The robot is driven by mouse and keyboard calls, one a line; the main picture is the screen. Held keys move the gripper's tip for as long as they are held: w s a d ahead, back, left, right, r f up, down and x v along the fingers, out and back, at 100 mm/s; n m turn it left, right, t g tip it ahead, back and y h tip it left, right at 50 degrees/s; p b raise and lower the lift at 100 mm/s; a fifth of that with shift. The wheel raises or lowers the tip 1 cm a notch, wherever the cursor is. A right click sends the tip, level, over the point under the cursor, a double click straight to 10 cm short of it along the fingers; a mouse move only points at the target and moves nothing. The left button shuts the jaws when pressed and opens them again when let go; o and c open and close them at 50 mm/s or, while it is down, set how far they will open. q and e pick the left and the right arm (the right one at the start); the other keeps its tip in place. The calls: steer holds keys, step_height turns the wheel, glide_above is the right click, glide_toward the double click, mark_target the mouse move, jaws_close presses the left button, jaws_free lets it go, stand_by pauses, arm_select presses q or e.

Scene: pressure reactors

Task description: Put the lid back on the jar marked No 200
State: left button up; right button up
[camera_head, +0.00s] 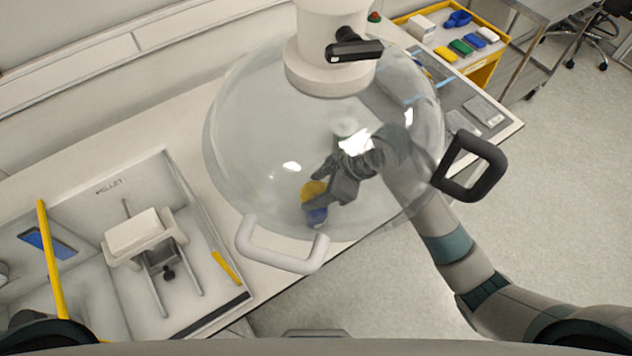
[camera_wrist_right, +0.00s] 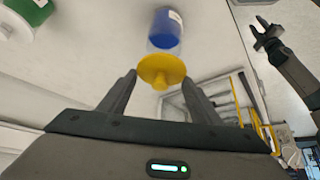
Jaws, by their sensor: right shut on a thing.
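My right gripper (camera_head: 325,185) shows through the clear dome in the head view. In the right wrist view its fingers (camera_wrist_right: 158,92) are on either side of a yellow lid (camera_wrist_right: 162,69) with a small knob, and hold it. The lid also shows in the head view (camera_head: 313,191). A blue cylindrical part with a white label (camera_wrist_right: 165,28) lies just beyond the lid, with a clear section between; it shows below the lid in the head view (camera_head: 317,215). I cannot read No 200, nor tell whether lid and jar touch. A grey claw, apparently my left gripper (camera_wrist_right: 265,36), shows small.
A large clear dome (camera_head: 240,130) with a white handle (camera_head: 280,255) and a black handle (camera_head: 470,166) fills the middle. A white bench-top enclosure (camera_head: 205,200) stands left. A yellow tray (camera_head: 490,52) of small items is at upper right. A green-and-white container (camera_wrist_right: 20,15) is nearby.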

steer(key=shift+f+b, duration=0.5)
steer(key=shift+f, duration=1.25)
steer(key=shift+p, duration=0.5)
steer(key=shift+f, duration=0.15)
stand_by(1.5)
steer(key=o, duration=1.7)
steer(key=shift+c, duration=0.2)
steer(key=shift+r, duration=3.5)
